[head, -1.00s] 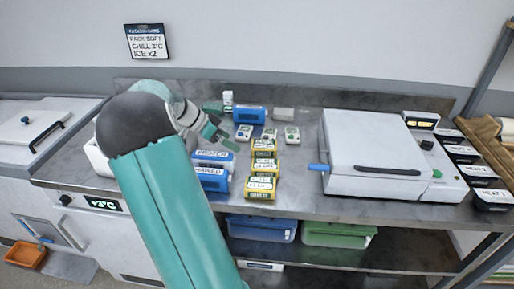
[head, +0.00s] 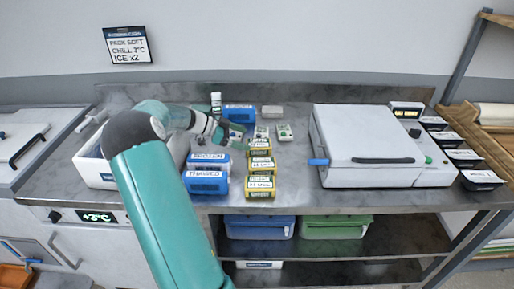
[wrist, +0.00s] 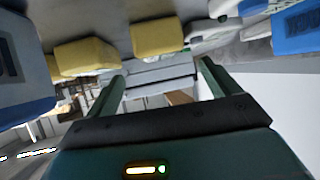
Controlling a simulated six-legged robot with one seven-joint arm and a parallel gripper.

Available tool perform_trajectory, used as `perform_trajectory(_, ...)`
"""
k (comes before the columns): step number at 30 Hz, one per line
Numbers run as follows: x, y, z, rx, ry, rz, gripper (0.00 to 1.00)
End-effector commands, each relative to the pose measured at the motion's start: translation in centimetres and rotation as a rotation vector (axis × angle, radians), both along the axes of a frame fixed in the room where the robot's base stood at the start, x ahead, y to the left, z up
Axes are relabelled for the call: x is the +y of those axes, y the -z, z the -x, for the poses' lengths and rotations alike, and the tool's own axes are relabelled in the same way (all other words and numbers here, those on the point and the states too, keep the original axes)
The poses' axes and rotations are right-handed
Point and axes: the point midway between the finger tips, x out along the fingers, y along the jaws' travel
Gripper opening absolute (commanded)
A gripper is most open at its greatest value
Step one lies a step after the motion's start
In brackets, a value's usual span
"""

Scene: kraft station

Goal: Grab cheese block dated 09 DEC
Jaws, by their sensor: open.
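Several yellow cheese blocks with white labels stand in a column on the steel counter: a front one (head: 260,187), a middle one (head: 261,164) and a back one (head: 260,144). Their dates are too small to read, so I cannot tell which is 09 DEC. My gripper (head: 226,133) is open and empty above the counter, to the left of the back block and behind the blue packs. In the wrist view, two yellow blocks (wrist: 85,55) (wrist: 158,38) show beyond my open fingers (wrist: 163,82), apart from them.
Blue packs (head: 206,185) stand left of the cheese; another blue pack (head: 239,114) is behind. Small white packs (head: 284,133) lie at the back. A white open box (head: 92,172) is left, and a large lidded machine (head: 365,140) is right. Counter between cheese and machine is clear.

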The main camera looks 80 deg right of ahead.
Motion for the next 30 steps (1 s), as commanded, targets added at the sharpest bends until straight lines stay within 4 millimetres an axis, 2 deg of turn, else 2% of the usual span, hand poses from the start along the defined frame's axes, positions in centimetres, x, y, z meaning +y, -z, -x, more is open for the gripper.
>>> perform_trajectory(10,-1.5,2.4,3.7,-0.001,-0.001,-0.002,0.88)
perform_trajectory(20,-1.8,2.7,4.0,-0.002,-0.004,-0.001,0.86)
perform_trajectory(28,-1.7,2.7,3.9,-0.002,-0.004,-0.001,0.33)
perform_trajectory(29,-1.7,2.7,3.9,-0.002,-0.004,-0.001,0.28)
perform_trajectory(30,-1.7,2.7,3.9,-0.002,-0.004,-0.001,0.28)
